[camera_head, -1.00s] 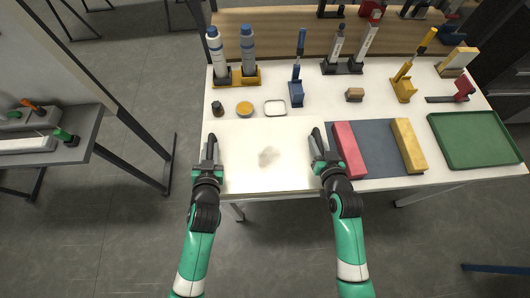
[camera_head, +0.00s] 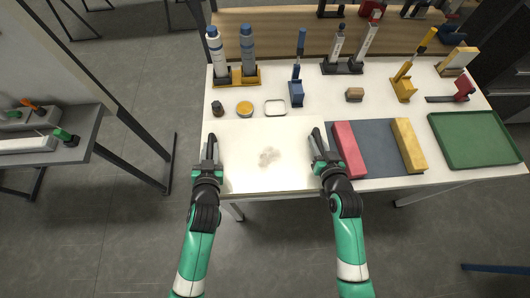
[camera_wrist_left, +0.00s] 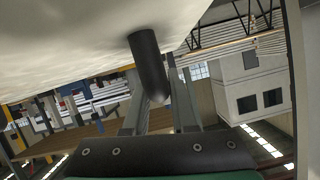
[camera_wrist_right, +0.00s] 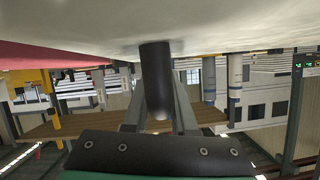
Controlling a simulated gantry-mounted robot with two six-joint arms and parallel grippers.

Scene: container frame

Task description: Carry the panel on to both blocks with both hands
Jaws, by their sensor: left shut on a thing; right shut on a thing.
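The pale panel (camera_head: 240,170), with a grey smudge in its middle, lies flat at the front left of the white table. My left gripper (camera_head: 210,152) is at its left edge and my right gripper (camera_head: 319,145) at its right edge. The red block (camera_head: 349,150) stands just right of my right gripper, the yellow block (camera_head: 408,145) further right. I cannot tell whether the panel is clear of the table.
A dark grey mat (camera_head: 378,146) lies between the blocks. A green tray (camera_head: 474,138) is at the far right. Behind the panel are a dark jar (camera_head: 217,108), a yellow disc (camera_head: 244,109) and a white-rimmed dish (camera_head: 275,108). Bottles and tools stand along the back.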

